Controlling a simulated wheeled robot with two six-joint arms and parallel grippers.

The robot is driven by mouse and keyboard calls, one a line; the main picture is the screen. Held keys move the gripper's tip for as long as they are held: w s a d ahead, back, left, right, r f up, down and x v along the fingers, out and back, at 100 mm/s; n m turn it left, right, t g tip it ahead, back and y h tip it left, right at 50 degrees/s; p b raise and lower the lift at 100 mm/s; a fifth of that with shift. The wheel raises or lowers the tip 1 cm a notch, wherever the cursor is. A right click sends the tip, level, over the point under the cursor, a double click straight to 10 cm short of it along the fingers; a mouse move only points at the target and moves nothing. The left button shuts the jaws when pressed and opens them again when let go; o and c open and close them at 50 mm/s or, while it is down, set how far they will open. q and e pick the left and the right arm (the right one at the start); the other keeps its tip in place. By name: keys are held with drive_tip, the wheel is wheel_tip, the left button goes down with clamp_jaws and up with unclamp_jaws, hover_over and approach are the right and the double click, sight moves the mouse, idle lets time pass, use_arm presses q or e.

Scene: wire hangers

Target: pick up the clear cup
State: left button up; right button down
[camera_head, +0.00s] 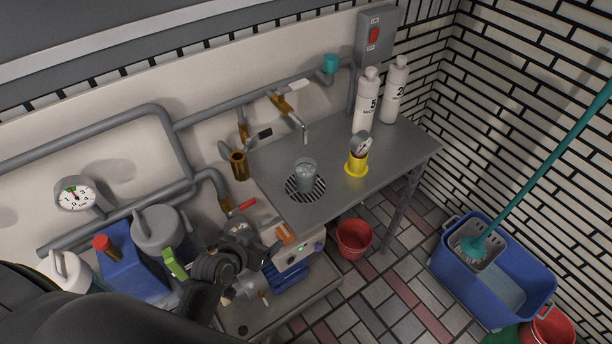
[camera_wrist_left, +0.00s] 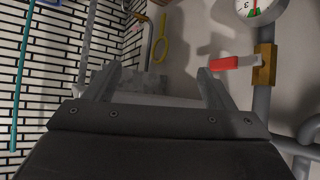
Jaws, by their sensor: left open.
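The clear cup (camera_head: 306,175) stands upright on the round striped drain grate (camera_head: 293,192) in the grey metal table (camera_head: 330,194). My left gripper (camera_head: 268,251) is below and to the left of the cup in the head view, near the table's front left corner and well apart from the cup. In the left wrist view the two fingers of my left gripper (camera_wrist_left: 157,85) are spread with nothing between them. I cannot make out the cup in that view. My right gripper is not in view.
A tap (camera_head: 304,132) hangs behind the cup. A red-handled valve (camera_wrist_left: 232,63) is close beside the left gripper. A red bucket (camera_head: 354,239) and blue mop bucket (camera_head: 480,281) are on the floor.

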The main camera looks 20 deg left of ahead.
sight(300, 179)
use_arm(q)
wheel_tip(300, 179, up, 15)
drive_tip(key=w+d+m+t+h, duration=0.1)
drive_tip(key=d+m+t+h, duration=0.1)
drive_tip(key=d+t, duration=0.1)
drive_tip(key=p+x, duration=0.1)
drive_tip(key=x, duration=1.1)
drive_tip(key=shift+w+a, duration=0.1)
drive_tip(key=shift+a, duration=0.05)
drive_tip(key=shift+w+f+p, duration=0.1)
drive_tip(key=shift+w+p, duration=0.3)
drive_tip(key=shift+w, duration=0.1)
drive_tip(key=shift+x, duration=2.05)
drive_tip(key=shift+f, duration=0.15)
drive_tip(key=c, duration=1.2)
drive_tip(key=shift+r+p, duration=0.2)
drive_tip(key=shift+p, duration=0.2)
